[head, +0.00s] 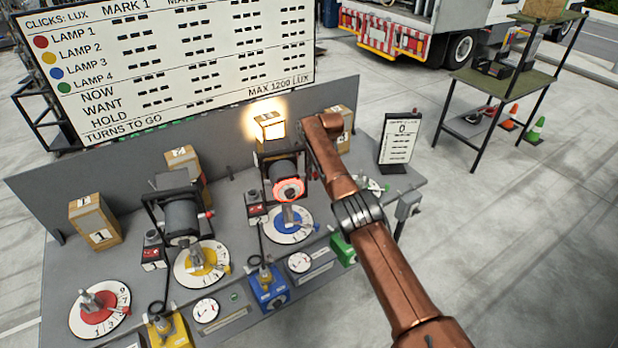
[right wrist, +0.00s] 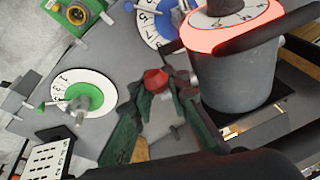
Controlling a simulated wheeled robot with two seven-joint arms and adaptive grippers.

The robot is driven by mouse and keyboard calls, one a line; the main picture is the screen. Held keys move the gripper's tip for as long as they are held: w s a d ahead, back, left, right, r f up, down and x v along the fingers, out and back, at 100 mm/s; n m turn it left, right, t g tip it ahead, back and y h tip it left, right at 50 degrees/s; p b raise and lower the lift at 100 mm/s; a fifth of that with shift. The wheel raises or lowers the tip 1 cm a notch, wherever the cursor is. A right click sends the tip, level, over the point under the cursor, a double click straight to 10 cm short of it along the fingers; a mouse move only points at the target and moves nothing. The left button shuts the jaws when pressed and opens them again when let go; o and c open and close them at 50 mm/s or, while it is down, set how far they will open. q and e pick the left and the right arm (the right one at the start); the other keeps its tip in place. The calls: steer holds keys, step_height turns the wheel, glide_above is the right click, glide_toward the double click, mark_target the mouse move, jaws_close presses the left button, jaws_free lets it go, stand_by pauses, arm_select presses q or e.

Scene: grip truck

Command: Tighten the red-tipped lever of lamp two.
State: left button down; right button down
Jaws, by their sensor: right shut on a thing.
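Two lamps stand on the grey bench. The right lamp (head: 283,168), behind the blue dial, has a glowing red front ring; its grey body (right wrist: 237,75) also shows large in the right wrist view. The left lamp (head: 182,217) stands behind the yellow dial, with a red tip on its right side. In the right wrist view my right gripper (right wrist: 160,98) has its green fingers around a red-tipped lever (right wrist: 155,80) beside the right lamp's body, and is shut on it. In the head view my right arm reaches over the bench, its fingers mostly hidden. My left gripper is not in view.
Numbered boxes line the back panel; one (head: 269,125) is brightly lit. Red (head: 92,318), yellow (head: 191,272), blue (head: 276,231) and green (right wrist: 71,104) dials sit along the bench. A small sign (head: 398,140) stands at the right end. A board (head: 180,60) rises behind.

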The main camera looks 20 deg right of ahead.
stand_by(0.3)
steer(key=c, duration=1.8)
jaws_free()
steer(key=shift+c, duration=0.2)
steer(key=shift+a+r, duration=0.2)
steer(key=shift+r, duration=0.65)
steer(key=v, duration=1)
steer(key=shift+s+d, duration=0.2)
steer(key=shift+d, duration=0.1)
steer(key=shift+r, duration=0.1)
